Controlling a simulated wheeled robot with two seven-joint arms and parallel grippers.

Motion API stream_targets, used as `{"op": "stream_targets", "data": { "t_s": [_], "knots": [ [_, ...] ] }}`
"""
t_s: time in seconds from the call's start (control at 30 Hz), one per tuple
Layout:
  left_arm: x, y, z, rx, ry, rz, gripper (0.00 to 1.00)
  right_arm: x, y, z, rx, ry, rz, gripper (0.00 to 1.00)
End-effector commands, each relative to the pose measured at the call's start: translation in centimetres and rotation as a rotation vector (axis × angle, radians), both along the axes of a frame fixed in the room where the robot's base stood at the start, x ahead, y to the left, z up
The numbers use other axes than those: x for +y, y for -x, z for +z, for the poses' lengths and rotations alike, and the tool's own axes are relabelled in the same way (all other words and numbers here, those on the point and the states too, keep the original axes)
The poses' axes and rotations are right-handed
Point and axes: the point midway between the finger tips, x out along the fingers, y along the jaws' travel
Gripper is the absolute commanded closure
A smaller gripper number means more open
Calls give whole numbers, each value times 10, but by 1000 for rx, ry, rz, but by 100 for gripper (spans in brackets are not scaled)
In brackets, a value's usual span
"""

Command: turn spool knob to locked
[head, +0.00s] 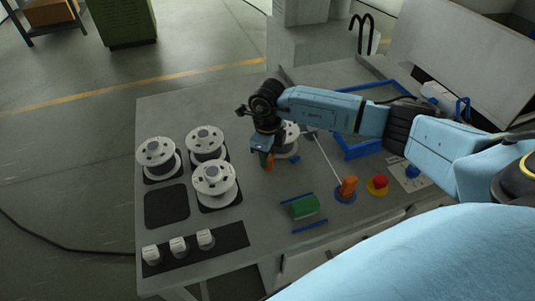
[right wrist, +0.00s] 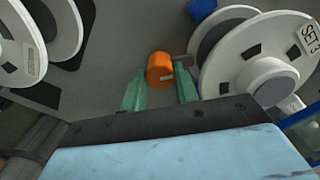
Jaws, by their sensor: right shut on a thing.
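The orange spool knob (right wrist: 160,67) shows in the right wrist view between the two green fingers of my right gripper (right wrist: 160,88), which is shut on it. In the head view the orange knob (head: 269,163) shows just below my right gripper (head: 264,156), beside a white spool (head: 291,143) partly hidden by my arm. A small light mark shows on the knob's side; I cannot tell which setting it stands at. My left gripper is not in view.
Several white spools (head: 205,141) stand on dark pads at the table's left. White blocks (head: 178,246) sit on a dark strip in front. A green block (head: 303,206), an orange lever on a blue base (head: 347,188) and a red button (head: 380,181) are on the right.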

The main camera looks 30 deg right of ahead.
Motion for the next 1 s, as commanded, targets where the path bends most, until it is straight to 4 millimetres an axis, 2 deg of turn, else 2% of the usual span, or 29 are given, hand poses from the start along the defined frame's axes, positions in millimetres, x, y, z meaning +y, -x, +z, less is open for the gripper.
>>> {"op": "stream_targets", "data": {
  "t_s": [0.23,0.7,0.73,0.87,1.0],
  "knots": [
    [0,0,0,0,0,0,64,-1,-1,1,-1,2,-62,92],
    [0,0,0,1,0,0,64,-1,-1,1,-2,1,-73,92],
    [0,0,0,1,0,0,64,-1,-1,1,-2,1,-73,66],
    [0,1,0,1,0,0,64,-1,-1,1,-2,1,-72,49],
    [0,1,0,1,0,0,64,-1,-1,1,-1,2,-72,48]
  ]
}}
